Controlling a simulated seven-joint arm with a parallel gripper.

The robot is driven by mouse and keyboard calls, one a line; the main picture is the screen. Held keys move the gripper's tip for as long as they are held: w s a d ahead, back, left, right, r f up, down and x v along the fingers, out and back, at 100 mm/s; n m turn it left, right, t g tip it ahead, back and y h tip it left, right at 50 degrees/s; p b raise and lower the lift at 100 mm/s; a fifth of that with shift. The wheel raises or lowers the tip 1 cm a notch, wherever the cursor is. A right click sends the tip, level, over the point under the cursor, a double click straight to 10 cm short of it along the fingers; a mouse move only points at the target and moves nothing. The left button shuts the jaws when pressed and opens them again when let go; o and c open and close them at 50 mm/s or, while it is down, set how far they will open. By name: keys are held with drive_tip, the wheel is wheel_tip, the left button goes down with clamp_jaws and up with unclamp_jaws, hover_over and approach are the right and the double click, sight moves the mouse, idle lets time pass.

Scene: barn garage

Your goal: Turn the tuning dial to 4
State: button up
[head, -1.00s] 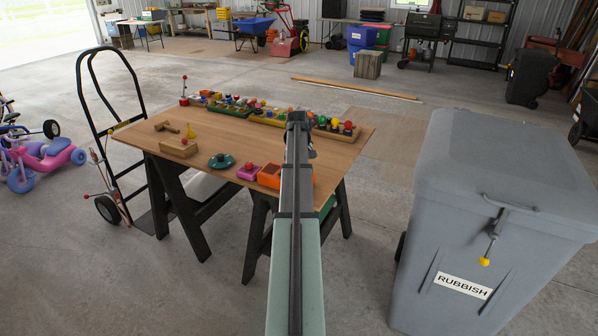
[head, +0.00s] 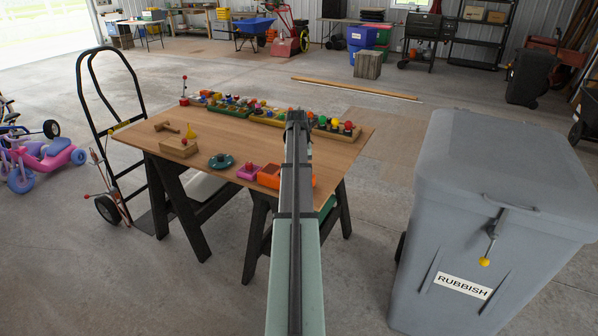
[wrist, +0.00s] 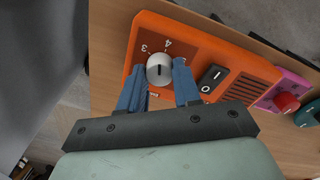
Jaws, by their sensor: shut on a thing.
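The line runs nearly upright in that view, close to the 4; which end points is unclear. My gripper (wrist: 159,82) has its blue fingers on either side of the knob, shut on it. My arm hides the gripper in the head view.
A black rocker switch (wrist: 212,78) and a slotted grille sit beside the dial. A pink box with a red knob (wrist: 287,102) stands close by. Several coloured items line the table's (head: 215,140) far edge. A grey rubbish bin (head: 500,180) stands at the right.

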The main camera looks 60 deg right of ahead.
drive_tip(key=shift+m, duration=1.6)
drive_tip(key=o, duration=1.1)
drive_tip(key=shift+c, duration=0.2)
drive_tip(key=shift+r, duration=0.1)
wheel_tip(320, 180, up, 14)
drive_tip(key=shift+w, duration=0.25)
